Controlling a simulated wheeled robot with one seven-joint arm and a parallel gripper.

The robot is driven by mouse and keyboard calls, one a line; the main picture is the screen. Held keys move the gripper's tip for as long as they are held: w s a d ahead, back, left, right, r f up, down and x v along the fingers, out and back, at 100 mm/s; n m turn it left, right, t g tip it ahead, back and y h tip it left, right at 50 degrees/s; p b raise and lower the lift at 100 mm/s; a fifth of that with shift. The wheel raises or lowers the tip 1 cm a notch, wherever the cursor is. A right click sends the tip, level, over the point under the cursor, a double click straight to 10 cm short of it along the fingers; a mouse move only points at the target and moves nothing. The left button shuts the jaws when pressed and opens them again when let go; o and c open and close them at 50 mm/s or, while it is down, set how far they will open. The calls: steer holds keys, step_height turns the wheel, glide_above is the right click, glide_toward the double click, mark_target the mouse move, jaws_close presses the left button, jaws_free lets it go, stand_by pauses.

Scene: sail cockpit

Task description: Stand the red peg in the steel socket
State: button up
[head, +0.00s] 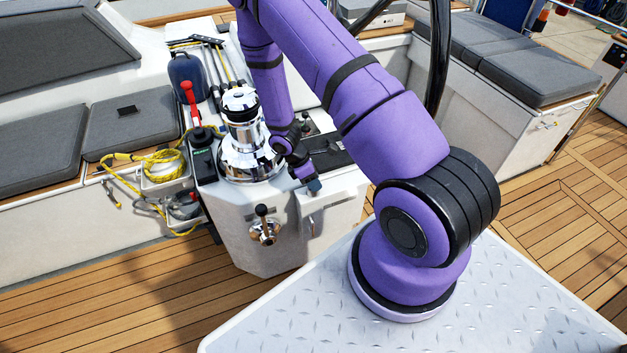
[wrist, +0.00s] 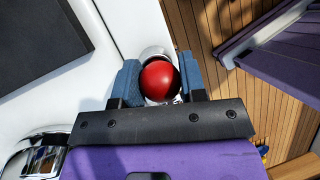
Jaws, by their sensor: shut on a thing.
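The red peg (wrist: 158,82) shows in the wrist view as a round, glossy red end between two blue finger pads. My gripper (wrist: 159,70) is shut on it. A shiny round rim, apparently the steel socket (wrist: 154,51), shows just beyond the peg, at the edge of the white console. The peg's lower part is hidden, so I cannot tell whether it is inside the socket or above it. In the head view my gripper (head: 312,184) is low over the console's right front edge, where I cannot make out peg or socket.
A chrome winch (head: 240,140) stands on the white console (head: 240,232), left of my gripper. A black-knobbed lever (head: 264,225) projects from the console front. Yellow rope (head: 160,160) and a red-handled tool (head: 190,98) lie further left. Teak deck (head: 100,300) is clear in front.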

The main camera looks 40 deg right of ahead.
steer(key=shift+s+a+f, duration=0.15)
steer(key=shift+s+f, duration=0.1)
steer(key=shift+f, duration=0.15)
stand_by(0.4)
steer(key=o, duration=0.8)
steer(key=shift+c, duration=1)
steer(key=shift+w+r, duration=0.1)
steer(key=shift+r, duration=0.05)
steer(key=shift+r, duration=0.15)
steer(key=o, duration=0.3)
steer(key=shift+w+r, duration=0.15)
steer(key=shift+r, duration=3.05)
